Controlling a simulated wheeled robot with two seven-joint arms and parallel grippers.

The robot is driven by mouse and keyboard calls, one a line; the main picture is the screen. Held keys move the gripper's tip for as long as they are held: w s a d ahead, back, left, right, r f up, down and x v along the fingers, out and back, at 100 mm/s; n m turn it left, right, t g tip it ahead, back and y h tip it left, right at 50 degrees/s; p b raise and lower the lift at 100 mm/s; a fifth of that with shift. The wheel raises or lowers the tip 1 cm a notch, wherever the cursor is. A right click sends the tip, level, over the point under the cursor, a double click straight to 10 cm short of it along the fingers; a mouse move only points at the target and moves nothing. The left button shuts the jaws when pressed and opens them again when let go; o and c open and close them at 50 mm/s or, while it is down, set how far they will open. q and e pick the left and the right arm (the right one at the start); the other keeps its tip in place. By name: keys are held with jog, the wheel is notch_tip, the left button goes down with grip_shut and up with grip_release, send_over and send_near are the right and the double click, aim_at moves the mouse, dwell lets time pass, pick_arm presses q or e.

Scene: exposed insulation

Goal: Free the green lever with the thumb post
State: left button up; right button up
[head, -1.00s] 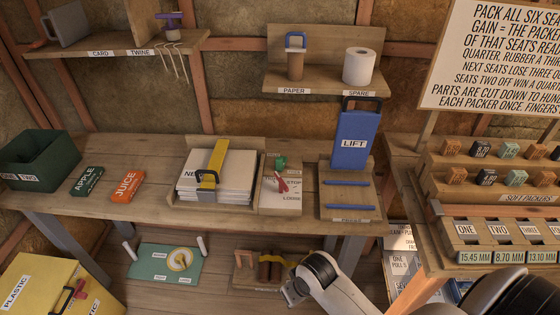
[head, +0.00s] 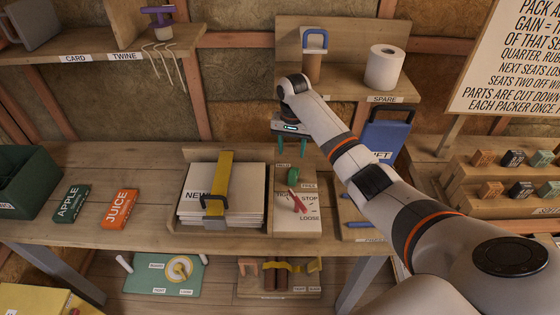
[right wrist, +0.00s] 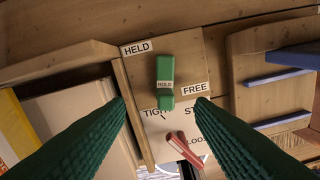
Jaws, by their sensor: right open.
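The green lever (head: 293,176) stands on a small board (head: 312,222) on the bench; the board also carries a red lever (head: 299,203). In the right wrist view the green lever (right wrist: 166,78) bears a HOLD label and stands between the HELD and FREE labels; the red lever (right wrist: 183,148) lies below. I cannot make out a thumb post apart from the green lever. My right gripper (head: 292,152) is above and behind the green lever, open, with its green fingers pointing down on either side of it, apparently apart from it. My left gripper is not in view.
Left of the board is a paper stack (head: 246,190) under a yellow strap (head: 217,180). Right of it, my arm partly covers the blue LIFT panel (head: 385,135). A shelf with a paper roll (head: 386,67) is behind the arm. Bench space is free near the juice box (head: 119,209).

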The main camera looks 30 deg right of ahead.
aim_at(296, 179)
jog(key=shift+s+f+p, duration=0.35)
jog(key=shift+s+f, duration=0.25)
jog(key=shift+s, duration=0.1)
jog(key=f, duration=0.3)
jog(key=shift+s, duration=0.35)
jog(key=f, duration=0.4)
jog(key=shift+w, duration=0.4)
jog(key=shift+w+f, duration=0.1)
jog(key=shift+f, duration=1.15)
jog(key=shift+c, duration=0.2)
jog(key=c, duration=0.9)
jog(key=shift+s+d+n+p, duration=0.2)
jog(key=shift+s+n+p, duration=0.1)
jog(key=shift+n+p, duration=0.3)
jog(key=shift+c, duration=0.3)
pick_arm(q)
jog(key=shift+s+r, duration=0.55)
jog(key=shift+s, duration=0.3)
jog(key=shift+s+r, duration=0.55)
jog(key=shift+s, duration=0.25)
pick_arm(e)
jog(key=shift+s+d+n, duration=0.15)
jog(key=shift+d+n, duration=0.15)
jog(key=shift+n, duration=0.5)
